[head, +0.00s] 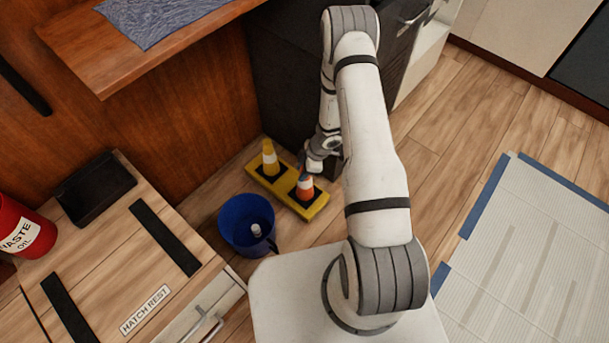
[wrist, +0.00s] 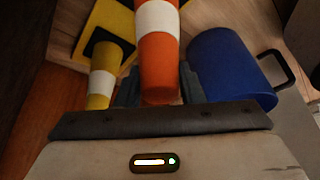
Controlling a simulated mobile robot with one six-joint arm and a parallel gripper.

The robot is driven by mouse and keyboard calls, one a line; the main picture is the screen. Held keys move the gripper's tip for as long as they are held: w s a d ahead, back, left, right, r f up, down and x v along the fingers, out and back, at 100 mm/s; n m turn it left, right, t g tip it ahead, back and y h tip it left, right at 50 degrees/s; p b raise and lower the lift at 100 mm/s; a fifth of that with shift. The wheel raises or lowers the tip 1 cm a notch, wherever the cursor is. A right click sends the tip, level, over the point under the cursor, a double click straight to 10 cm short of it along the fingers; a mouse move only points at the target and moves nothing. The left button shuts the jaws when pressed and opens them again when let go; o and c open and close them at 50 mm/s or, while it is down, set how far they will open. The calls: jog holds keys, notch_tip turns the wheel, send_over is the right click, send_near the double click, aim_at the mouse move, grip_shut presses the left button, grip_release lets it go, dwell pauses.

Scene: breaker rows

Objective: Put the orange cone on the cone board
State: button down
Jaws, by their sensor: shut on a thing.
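The orange cone (head: 305,189), with a white band, stands upright at the right end of the yellow cone board (head: 318,208). I cannot tell whether its base rests on the board or is just above it. A yellow cone (head: 270,158) with a white band stands at the board's other end. My gripper (head: 308,171) is at the top of the orange cone, its fingertips mostly hidden in the head view. In the wrist view my gripper (wrist: 160,88) is shut on the orange cone (wrist: 158,60), one finger on each side. The yellow cone (wrist: 101,85) is left of it.
A blue bucket (head: 236,237) with a small pale thing inside stands close in front of the board; it also shows in the wrist view (wrist: 228,62). A dark cabinet (head: 285,85) is behind the board. A wooden hatch top (head: 110,240) is at left.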

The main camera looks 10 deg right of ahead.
jog(key=shift+f, duration=0.9)
jog(key=c, duration=1)
grip_release()
jog(key=shift+o, duration=0.2)
jog(key=p+v, duration=0.6)
jog(key=v, duration=0.6)
